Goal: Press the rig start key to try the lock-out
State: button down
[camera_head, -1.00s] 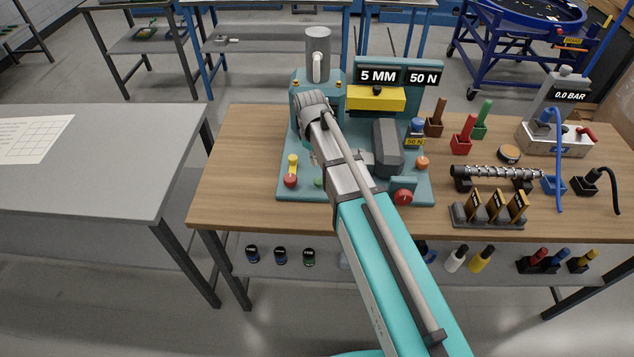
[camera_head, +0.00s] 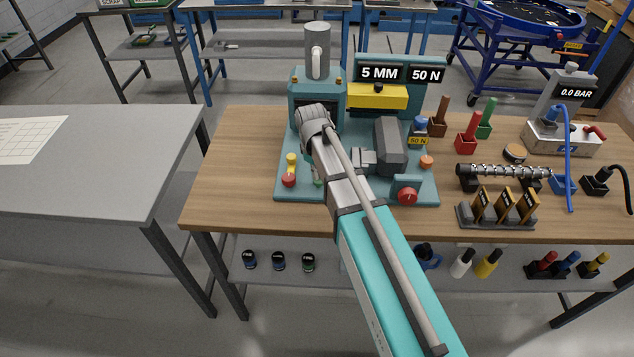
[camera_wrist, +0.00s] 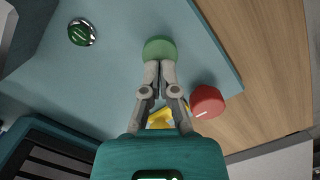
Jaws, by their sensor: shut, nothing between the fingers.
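The teal press rig (camera_head: 413,192) stands on the wooden bench, with "5 MM" and "50 N" on its display. A round green key (camera_head: 318,182) shows only partly beside my arm near the rig's front edge. In the wrist view, the green key (camera_wrist: 159,47) is right at the tips of my gripper (camera_wrist: 160,66). My gripper is shut and empty; whether the tips touch the key I cannot tell. A red knob (camera_wrist: 207,100) sits to the right of the fingers. A green domed, chrome-ringed button or lamp (camera_wrist: 82,32) is at upper left. In the head view my arm hides the fingers.
A yellow part (camera_wrist: 161,118) shows behind the fingers. A red dial (camera_head: 407,196) is at the rig's front right. The pressure unit (camera_head: 562,138) reads 0.0 BAR. A spring shaft (camera_head: 505,173) and tool holders stand right of the rig. Bare wood (camera_head: 235,180) lies left.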

dwell(0.3)
jog(key=shift+f+b, duration=0.8)
jog(key=shift+b, duration=0.05)
jog(key=shift+r, duration=0.15)
jog(key=shift+w+a+r+p, duration=0.15)
jog(key=shift+w+a+p, duration=0.05)
jog(key=shift+p, duration=0.1)
jog(key=shift+w+a+r+p, duration=0.2)
jog(key=shift+w+a, duration=0.2)
jog(key=shift+a, duration=0.1)
jog(key=shift+w+a+r+p, duration=0.15)
jog(key=shift+w+a+p, duration=0.05)
jog(key=shift+w+a, duration=0.25)
jog(key=shift+s, duration=0.1)
jog(key=shift+r, duration=0.1)
